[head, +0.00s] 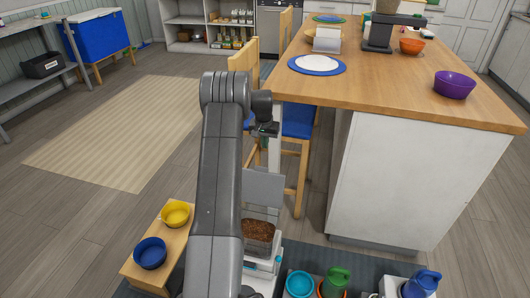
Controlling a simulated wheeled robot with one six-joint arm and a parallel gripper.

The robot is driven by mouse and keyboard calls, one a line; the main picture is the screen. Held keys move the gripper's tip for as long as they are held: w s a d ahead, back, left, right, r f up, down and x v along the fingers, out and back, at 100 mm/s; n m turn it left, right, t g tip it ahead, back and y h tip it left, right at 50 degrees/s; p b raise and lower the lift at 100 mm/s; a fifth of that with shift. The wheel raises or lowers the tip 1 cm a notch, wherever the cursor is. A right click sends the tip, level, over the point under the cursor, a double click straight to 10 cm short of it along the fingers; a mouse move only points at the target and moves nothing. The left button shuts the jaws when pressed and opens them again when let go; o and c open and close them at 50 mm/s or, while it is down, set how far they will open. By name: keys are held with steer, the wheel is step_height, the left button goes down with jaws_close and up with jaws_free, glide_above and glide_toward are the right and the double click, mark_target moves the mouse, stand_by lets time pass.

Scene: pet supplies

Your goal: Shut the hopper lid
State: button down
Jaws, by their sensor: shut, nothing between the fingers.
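The hopper (258,233) is a clear-walled bin of brown kibble on a white feeder, low in the head view beside my arm. Its grey lid (263,188) stands up at the bin's far side, open, so the kibble shows from above. My arm hides the left part of the feeder. My gripper (265,132) is shut and empty, small in the picture, above the lid in the image and apart from it, in front of the chair and island edge.
A low wooden stand holds a yellow bowl (175,214) and a blue bowl (150,252) left of my arm. A turquoise bowl (299,284), a green jug (337,280) and a blue jug (422,283) are at right. The wooden island (400,85) and chairs stand beyond.

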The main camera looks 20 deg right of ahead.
step_height(320, 180, down, 8)
steer(key=s+a, duration=0.1)
steer(key=s, duration=0.1)
steer(key=shift+a+f, duration=0.25)
steer(key=shift+a, duration=0.05)
steer(key=shift+s+a+b, duration=0.1)
steer(key=shift+s+b, duration=0.05)
steer(key=shift+b, duration=0.2)
